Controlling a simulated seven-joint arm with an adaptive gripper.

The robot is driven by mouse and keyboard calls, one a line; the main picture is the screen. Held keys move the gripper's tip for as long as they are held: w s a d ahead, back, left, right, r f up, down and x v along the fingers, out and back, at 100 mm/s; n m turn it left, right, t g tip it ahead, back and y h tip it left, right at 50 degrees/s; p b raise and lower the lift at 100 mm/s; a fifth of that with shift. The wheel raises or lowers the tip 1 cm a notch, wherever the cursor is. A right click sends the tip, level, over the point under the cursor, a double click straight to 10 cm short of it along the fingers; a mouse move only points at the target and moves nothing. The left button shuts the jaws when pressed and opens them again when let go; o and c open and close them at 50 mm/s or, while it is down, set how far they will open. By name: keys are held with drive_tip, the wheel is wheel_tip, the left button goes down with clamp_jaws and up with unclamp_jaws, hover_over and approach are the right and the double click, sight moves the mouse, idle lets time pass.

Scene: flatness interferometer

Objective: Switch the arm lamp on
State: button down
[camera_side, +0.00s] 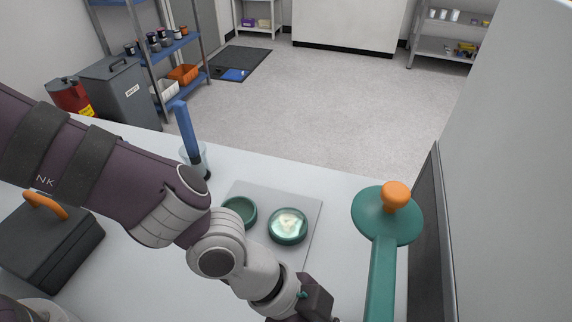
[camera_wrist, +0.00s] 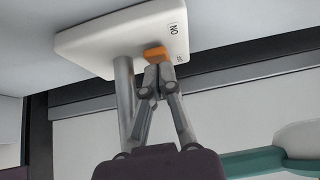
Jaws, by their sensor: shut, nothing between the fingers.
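The arm lamp shows in the side view as a teal round head (camera_side: 372,212) with an orange knob (camera_side: 396,196) and a teal arm (camera_side: 381,275) running to the bottom edge. In the wrist view, a white box (camera_wrist: 105,38) on a metal post (camera_wrist: 125,95) carries an orange switch (camera_wrist: 157,53) beside an "ON" label and a smaller marking. My gripper (camera_wrist: 158,70) is shut and empty, its fingertips right at the orange switch. I cannot tell whether they touch it. The fingers are outside the side view. Whether the lamp is lit is unclear.
A grey plate (camera_side: 309,206) holds an open green dish (camera_side: 239,212) and a green dish with a shiny top (camera_side: 288,226). A blue-handled tool (camera_side: 186,130) stands in a glass. A black case (camera_side: 48,247) sits left. A dark panel edge (camera_side: 428,240) borders the table's right.

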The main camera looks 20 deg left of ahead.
drive_tip(key=shift+f, duration=0.1)
drive_tip(key=shift+a+f+h, duration=0.2)
drive_tip(key=shift+f+h, duration=0.25)
drive_tip(key=shift+h, duration=0.05)
drive_tip(key=shift+r, duration=0.25)
drive_tip(key=shift+r, duration=0.6)
drive_tip(key=shift+r, duration=0.1)
drive_tip(key=r, duration=0.4)
drive_tip(key=shift+a+r, duration=0.15)
drive_tip(key=shift+a, duration=0.1)
drive_tip(key=a+f+v, duration=0.1)
drive_tip(key=v, duration=0.8)
drive_tip(key=shift+a, duration=0.5)
